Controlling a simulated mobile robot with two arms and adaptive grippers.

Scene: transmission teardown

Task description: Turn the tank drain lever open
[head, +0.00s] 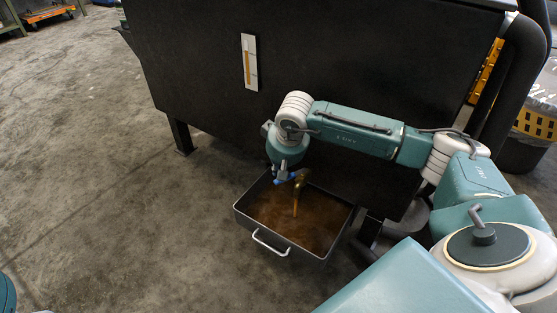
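The dark tank (200,60) stands on legs, with a brass drain tap (301,178) low on its front. A blue piece, apparently the drain lever (281,181), shows beside the tap. A thin brown stream (295,207) runs from the tap into the pan below. My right arm reaches in from the right. My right gripper (281,173) points down at the blue lever, at or very close to it. Its fingers are small and mostly hidden, so contact and opening cannot be made out. My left gripper is not in view.
A dark square drain pan (240,213) with a light handle (270,243) sits on the floor under the tap and holds brown liquid. A level gauge (250,62) is on the tank front. The floor at left is clear.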

